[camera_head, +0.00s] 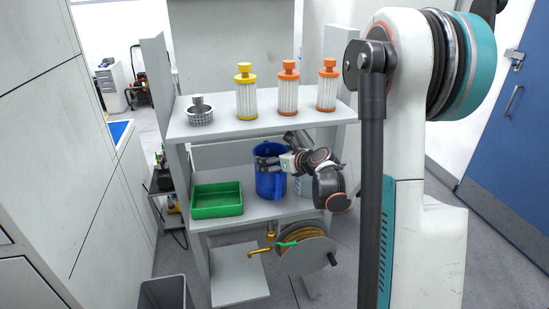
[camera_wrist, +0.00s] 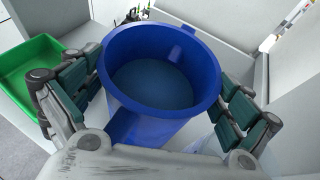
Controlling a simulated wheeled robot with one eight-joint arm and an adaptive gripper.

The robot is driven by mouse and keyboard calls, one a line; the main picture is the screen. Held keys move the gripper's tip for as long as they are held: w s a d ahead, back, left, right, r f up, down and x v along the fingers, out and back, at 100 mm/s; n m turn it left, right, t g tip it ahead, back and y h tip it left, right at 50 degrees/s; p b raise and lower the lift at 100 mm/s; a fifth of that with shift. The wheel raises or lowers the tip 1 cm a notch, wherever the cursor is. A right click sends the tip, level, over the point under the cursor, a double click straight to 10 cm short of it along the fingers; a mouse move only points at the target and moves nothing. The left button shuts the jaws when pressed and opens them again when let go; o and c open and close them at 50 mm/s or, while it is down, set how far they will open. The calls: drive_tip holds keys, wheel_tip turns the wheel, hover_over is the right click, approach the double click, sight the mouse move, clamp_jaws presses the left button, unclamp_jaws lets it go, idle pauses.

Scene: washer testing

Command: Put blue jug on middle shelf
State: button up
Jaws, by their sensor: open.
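The blue jug (camera_head: 270,184) stands upright on the middle shelf (camera_head: 283,210), to the right of a green tray. In the wrist view the jug (camera_wrist: 160,100) fills the middle, its round mouth facing up and its inside showing empty. My gripper (camera_head: 271,162) is at the upper part of the jug. In the wrist view my gripper (camera_wrist: 160,105) has its fingers spread, one on each side of the jug. The fingers are open; I cannot tell whether either one touches the wall. The jug's base is hidden in the wrist view.
The green tray (camera_head: 217,199) lies left of the jug. The top shelf (camera_head: 222,122) holds a metal basket (camera_head: 200,113), a yellow-capped filter (camera_head: 246,92) and two orange-capped filters (camera_head: 288,88). A hose reel (camera_head: 307,256) hangs below. A grey bin (camera_head: 164,292) stands at the lower left.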

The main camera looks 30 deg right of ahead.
idle(0.3)
drive_tip(key=s+d+p, duration=0.1)
drive_tip(key=s, duration=1.2)
drive_tip(key=shift+d+r+p, duration=0.15)
drive_tip(key=shift+r+p, duration=0.2)
idle(0.8)
